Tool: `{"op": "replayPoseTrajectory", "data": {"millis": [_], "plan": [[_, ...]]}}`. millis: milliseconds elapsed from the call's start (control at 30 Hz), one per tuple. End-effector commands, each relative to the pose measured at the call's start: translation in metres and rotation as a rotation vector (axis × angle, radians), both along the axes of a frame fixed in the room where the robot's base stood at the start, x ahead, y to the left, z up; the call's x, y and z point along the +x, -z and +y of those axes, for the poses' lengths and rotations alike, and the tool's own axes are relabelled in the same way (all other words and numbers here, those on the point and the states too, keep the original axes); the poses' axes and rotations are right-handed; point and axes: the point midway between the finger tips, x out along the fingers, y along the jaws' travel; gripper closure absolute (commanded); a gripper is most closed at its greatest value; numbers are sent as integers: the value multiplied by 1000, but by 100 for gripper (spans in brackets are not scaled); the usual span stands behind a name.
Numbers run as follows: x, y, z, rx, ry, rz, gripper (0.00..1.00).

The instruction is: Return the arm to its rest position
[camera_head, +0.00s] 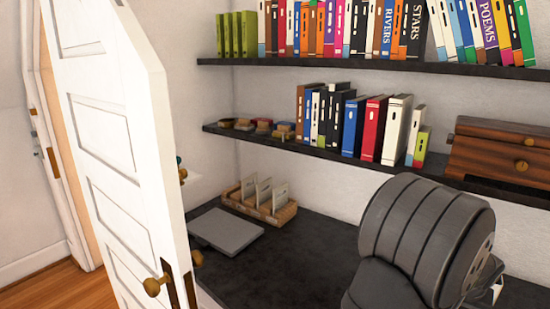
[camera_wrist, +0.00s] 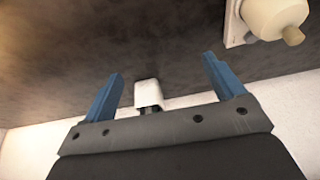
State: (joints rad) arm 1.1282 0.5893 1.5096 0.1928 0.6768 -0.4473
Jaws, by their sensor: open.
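My gripper (camera_wrist: 163,66) shows in the wrist view. Its two blue fingers stand wide apart with nothing gripped between them. Past the fingers is a dark flat surface (camera_wrist: 60,75). A small white block-like thing (camera_wrist: 147,92) shows between the fingers, but I cannot tell whether it is near or far. In the head view, a large dark grey ribbed part of my arm (camera_head: 425,235) fills the lower right, over the dark desk top. The gripper itself cannot be made out in that view.
A white door (camera_head: 115,150) stands open at left. Shelves (camera_head: 350,67) of books run above the desk (camera_head: 300,250). On the desk are a grey flat slab (camera_head: 226,231) and a wooden card holder (camera_head: 285,213). A wooden box (camera_head: 500,155) is at right. A cream rounded thing (camera_wrist: 275,15) shows in the wrist view.

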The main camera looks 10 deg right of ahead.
Motion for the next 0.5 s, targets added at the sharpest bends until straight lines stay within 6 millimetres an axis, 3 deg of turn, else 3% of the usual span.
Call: {"op": "replayPoseTrajectory", "data": {"millis": [233,500], "plan": [[-30,14,-39,1,67,0,13],[17,43,-37,2,64,2,13]]}}
